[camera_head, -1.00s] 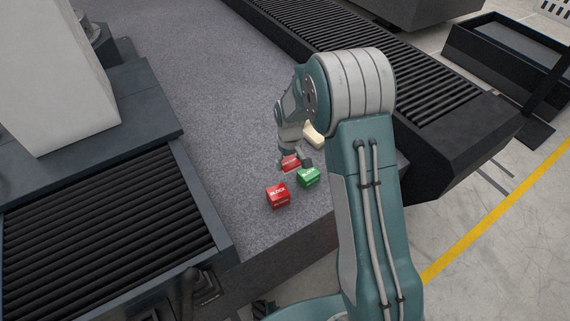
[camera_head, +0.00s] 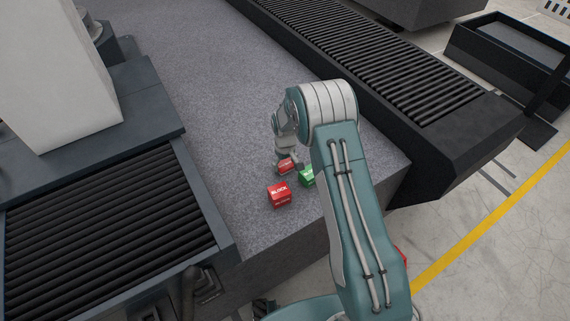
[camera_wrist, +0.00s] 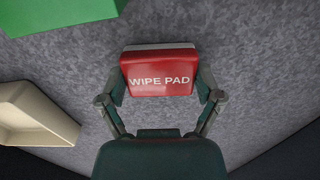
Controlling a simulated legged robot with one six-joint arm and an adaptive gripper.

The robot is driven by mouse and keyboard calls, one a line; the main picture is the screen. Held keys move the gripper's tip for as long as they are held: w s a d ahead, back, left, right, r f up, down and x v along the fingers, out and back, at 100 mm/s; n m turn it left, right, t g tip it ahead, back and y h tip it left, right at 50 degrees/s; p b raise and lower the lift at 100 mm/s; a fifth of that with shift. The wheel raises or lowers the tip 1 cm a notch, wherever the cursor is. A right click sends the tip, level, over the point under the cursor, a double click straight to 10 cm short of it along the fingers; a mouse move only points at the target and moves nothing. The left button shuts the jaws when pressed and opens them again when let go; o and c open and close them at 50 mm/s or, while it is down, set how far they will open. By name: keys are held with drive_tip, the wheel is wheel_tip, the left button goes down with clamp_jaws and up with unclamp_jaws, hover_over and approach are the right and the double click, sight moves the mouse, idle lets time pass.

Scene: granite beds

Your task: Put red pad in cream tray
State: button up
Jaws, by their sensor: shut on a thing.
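The red pad (camera_wrist: 161,76), lettered "WIPE PAD", is between the two fingers of my gripper (camera_wrist: 161,92) in the wrist view. My gripper is shut on its sides. In the head view the pad (camera_head: 286,167) shows small and red at my gripper (camera_head: 287,162), beside the green block. The cream tray (camera_wrist: 35,114) is at the left of the wrist view, apart from the pad, partly cut off by the frame edge. In the head view my arm hides the tray.
A green block (camera_head: 307,176) and a red block (camera_head: 279,195) stand near the pad on the granite bed (camera_head: 215,110). The green block (camera_wrist: 60,12) is also at the wrist view's upper left. Roller conveyors (camera_head: 390,75) flank the bed. The bed is clear farther back.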

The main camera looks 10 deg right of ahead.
drive_tip(key=o, duration=0.8)
drive_tip(key=shift+c, duration=0.2)
wheel_tip(320, 180, up, 13)
wheel_tip(320, 180, up, 12)
drive_tip(key=m+t, duration=0.1)
hover_over(285, 164)
drive_tip(key=s+d, duration=0.2)
drive_tip(key=s, duration=0.3)
drive_tip(key=s+d+r+m+t, duration=0.1)
drive_tip(key=s+r+t, duration=0.1)
drive_tip(key=s+r, duration=0.6)
drive_tip(key=s+d+r+m+t, duration=0.1)
drive_tip(key=s+r, duration=0.4)
drive_tip(key=s, duration=0.6)
drive_tip(key=s+d+m+t, duration=0.1)
drive_tip(key=s, duration=0.9)
drive_tip(key=shift+s+t, duration=0.3)
drive_tip(key=shift+s, duration=0.05)
